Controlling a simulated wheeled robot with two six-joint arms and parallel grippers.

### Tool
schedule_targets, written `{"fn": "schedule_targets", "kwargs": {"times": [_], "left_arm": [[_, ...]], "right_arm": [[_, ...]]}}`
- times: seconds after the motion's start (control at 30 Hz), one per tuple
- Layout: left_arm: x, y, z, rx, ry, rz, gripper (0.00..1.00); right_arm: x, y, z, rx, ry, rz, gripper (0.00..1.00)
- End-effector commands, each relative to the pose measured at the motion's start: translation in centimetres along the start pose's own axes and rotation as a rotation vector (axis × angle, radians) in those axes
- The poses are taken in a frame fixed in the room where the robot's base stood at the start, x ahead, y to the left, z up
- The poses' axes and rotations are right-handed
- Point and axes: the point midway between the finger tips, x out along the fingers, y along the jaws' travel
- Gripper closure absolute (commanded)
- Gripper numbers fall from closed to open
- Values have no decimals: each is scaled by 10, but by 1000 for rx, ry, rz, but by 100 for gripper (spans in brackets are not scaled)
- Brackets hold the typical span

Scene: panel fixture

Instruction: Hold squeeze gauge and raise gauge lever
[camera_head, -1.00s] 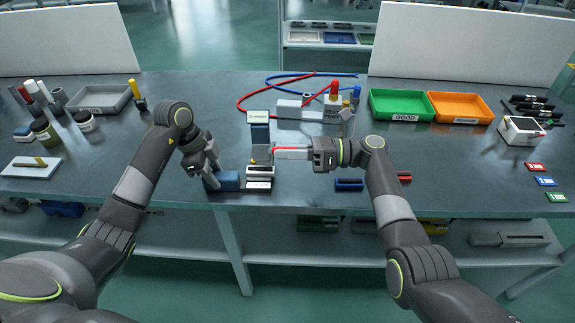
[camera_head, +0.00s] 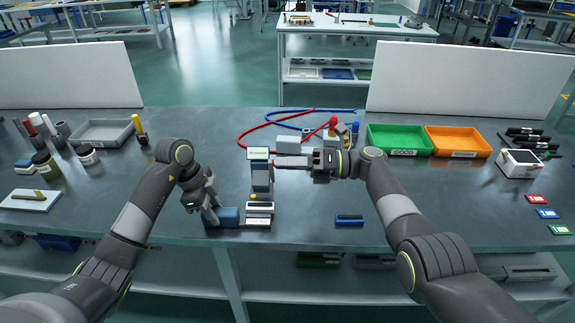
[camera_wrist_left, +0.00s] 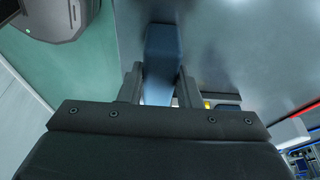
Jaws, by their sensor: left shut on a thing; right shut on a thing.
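The gauge fixture has a blue-grey upright (camera_head: 262,182) with a pale display on top and a base with white labels (camera_head: 259,208). The blue squeeze grip (camera_head: 228,217) sticks out to the left of the base. My left gripper (camera_head: 213,216) is shut on it; the left wrist view shows the blue block (camera_wrist_left: 161,50) between both fingers. The fingers hide the rest of the lever.
A green tray (camera_head: 397,153) and an orange tray (camera_head: 459,155) stand at the back right. Behind my right gripper are red and blue hoses (camera_head: 262,139) and a test port. A blue slotted block (camera_head: 349,219) lies at the front edge. Bottles and a grey tray (camera_head: 97,146) are at left.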

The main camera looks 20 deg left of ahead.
Motion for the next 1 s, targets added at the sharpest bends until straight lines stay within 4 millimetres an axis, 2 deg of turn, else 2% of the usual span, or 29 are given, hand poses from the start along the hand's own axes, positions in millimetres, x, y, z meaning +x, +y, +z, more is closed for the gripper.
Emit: {"fn": "schedule_targets", "kwargs": {"times": [0.23,0.27,0.43,0.77,0.87,1.0], "left_arm": [[1,1,0,1,1,4,96],[1,1,0,1,1,4,96],[1,1,0,1,0,4,96],[1,1,0,0,0,4,96],[1,1,0,-1,0,4,96],[1,1,0,-1,0,4,96]], "right_arm": [[0,-2,-1,3,-1,-2,100],[0,-2,-1,3,-1,-2,81],[0,-1,-1,2,-1,-1,60],[-4,-1,0,0,-1,-1,60],[-16,-1,0,0,-2,-2,60],[-44,-2,0,0,-3,-4,60]]}}
